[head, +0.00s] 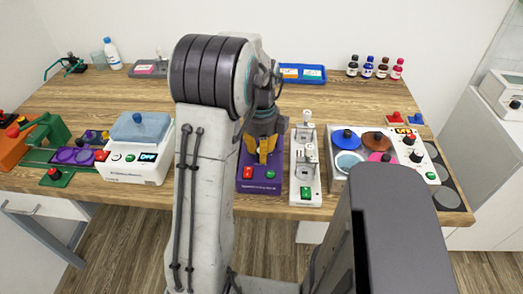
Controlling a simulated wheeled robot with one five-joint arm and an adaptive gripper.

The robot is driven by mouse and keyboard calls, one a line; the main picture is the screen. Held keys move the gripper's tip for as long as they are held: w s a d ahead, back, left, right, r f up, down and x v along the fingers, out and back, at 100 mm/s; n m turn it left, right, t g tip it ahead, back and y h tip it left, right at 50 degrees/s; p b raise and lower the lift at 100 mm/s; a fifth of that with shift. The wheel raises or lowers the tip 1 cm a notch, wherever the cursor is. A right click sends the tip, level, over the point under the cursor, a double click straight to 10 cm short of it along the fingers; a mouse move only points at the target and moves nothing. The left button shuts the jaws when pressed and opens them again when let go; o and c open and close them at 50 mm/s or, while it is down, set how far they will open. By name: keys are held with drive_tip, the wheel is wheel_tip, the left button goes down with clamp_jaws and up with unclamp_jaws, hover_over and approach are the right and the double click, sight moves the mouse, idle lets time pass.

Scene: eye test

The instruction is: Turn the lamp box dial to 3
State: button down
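My gripper (263,158) has yellow fingers and points down over a purple box (259,187) near the front edge of the table. The purple box has a red button (248,172) and a green button (271,174) at its front. The fingers cover the box's upper middle, so I cannot see whether a dial is there or whether they touch it. The finger gap is too small to judge. No readable label marks the lamp box. Dark knobs with red tops (415,156) stand on a white panel (420,170) at the right, beside coloured discs.
A white switch panel (306,185) stands close on the right of the purple box. Small bottles (367,68) and a blue tray (312,75) are at the back. The table's middle right is clear.

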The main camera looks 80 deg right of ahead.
drive_tip(key=shift+a+f, duration=0.1)
drive_tip(key=c, duration=0.9)
unclamp_jaws()
wheel_tip(320, 180, up, 12)
drive_tip(key=shift+r, duration=0.1)
idle(0.6)
